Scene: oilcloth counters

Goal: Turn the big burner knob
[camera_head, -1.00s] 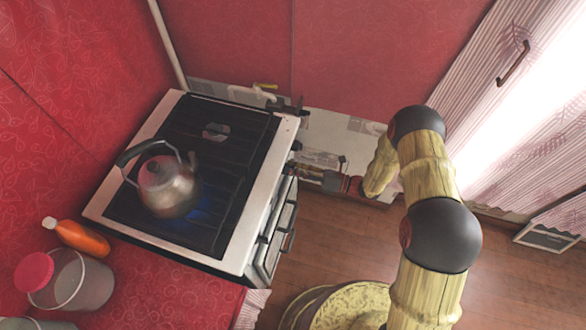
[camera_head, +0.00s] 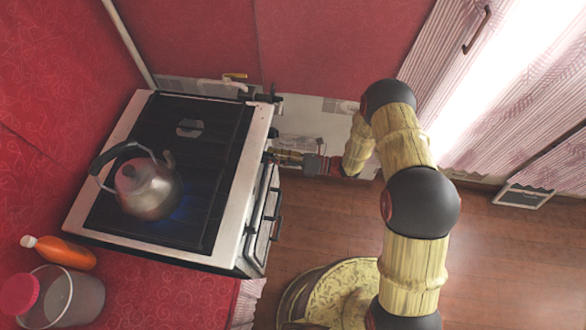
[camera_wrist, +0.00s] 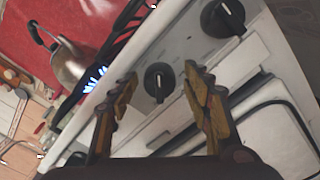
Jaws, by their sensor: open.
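In the wrist view, several black round knobs sit on the white front panel of the stove. One knob (camera_wrist: 158,82) lies between my gripper's fingertips in the picture; I cannot tell whether they touch it. A larger-looking knob (camera_wrist: 222,18) is at the upper right, outside the fingers. Part of another dark knob (camera_wrist: 75,160) shows at the lower left. My gripper (camera_wrist: 160,78) is open, with a yellow-brown finger on each side of the middle knob. In the head view my gripper (camera_head: 285,156) is at the stove's front, near its far corner; the knobs are mostly hidden there.
A metal kettle (camera_head: 148,188) stands on the stove top (camera_head: 215,190), with a blue flame (camera_wrist: 95,78) under it. An orange bottle (camera_head: 65,252) and a clear container (camera_head: 75,298) are on the red counter at the left. The oven door handle (camera_wrist: 255,90) is below the knobs. Wooden floor is open at the right.

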